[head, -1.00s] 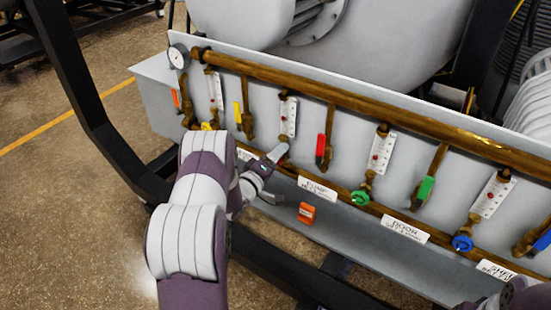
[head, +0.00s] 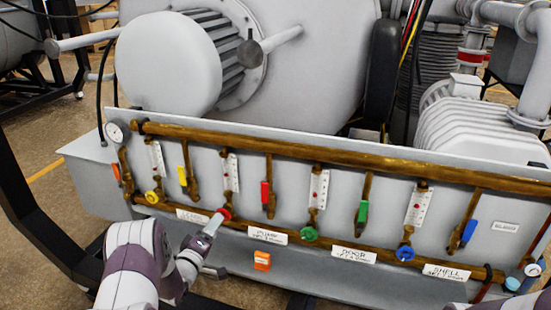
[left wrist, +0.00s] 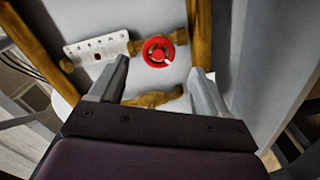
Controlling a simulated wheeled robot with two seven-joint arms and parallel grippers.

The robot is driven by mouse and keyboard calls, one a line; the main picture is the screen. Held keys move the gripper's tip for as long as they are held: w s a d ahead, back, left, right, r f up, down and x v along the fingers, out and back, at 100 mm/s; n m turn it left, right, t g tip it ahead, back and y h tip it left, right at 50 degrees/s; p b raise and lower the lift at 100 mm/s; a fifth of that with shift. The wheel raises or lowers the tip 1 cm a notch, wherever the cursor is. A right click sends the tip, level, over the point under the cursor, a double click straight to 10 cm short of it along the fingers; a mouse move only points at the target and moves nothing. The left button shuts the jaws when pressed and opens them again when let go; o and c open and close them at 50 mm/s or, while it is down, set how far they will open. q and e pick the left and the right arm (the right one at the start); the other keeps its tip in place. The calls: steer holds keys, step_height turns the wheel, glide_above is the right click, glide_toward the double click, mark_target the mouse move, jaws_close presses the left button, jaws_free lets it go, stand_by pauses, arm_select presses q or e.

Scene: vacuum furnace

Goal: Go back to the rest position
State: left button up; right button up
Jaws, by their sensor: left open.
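My left gripper (head: 212,247) is in front of the lower left part of the valve panel (head: 285,160). Its jaws are open and empty. A red round valve knob (head: 223,213) sits on the lower pipe, just by the upper finger's tip in the head view. In the left wrist view the red knob (left wrist: 158,52) shows beyond and between the open fingertips (left wrist: 160,75). I cannot tell whether a finger touches it.
Brown pipes (head: 330,150) run along the panel, with yellow, green (head: 309,234) and blue (head: 405,253) knobs and lever handles. An orange block (head: 262,261) sits on the ledge below the labels. A black frame (head: 30,190) stands left. Open floor (head: 70,205) lies beyond it.

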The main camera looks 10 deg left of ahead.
arm_select(q)
steer(key=s+a+f+m+g+y+p, duration=0.1)
steer(key=s+a+f+m+g+y, duration=0.2)
steer(key=s+f+g, duration=0.6)
steer(key=s+d+r+m+g+p, duration=0.3)
steer(key=s+d+m+g, duration=0.1)
steer(key=s, duration=0.1)
steer(key=s+d+r+m+g+p, duration=0.1)
steer(key=s+d+r+m+p, duration=0.1)
steer(key=s+d+r, duration=0.5)
steer(key=s+d+r+m+g+h+p, duration=0.1)
steer(key=s+d+r+p, duration=0.4)
steer(key=r, duration=0.8)
steer(key=s+d+m+g, duration=0.1)
steer(key=s+d+m, duration=0.1)
steer(key=s, duration=0.1)
steer(key=shift+s+m+g, duration=0.3)
steer(key=shift+s, duration=0.05)
steer(key=shift+a, duration=0.1)
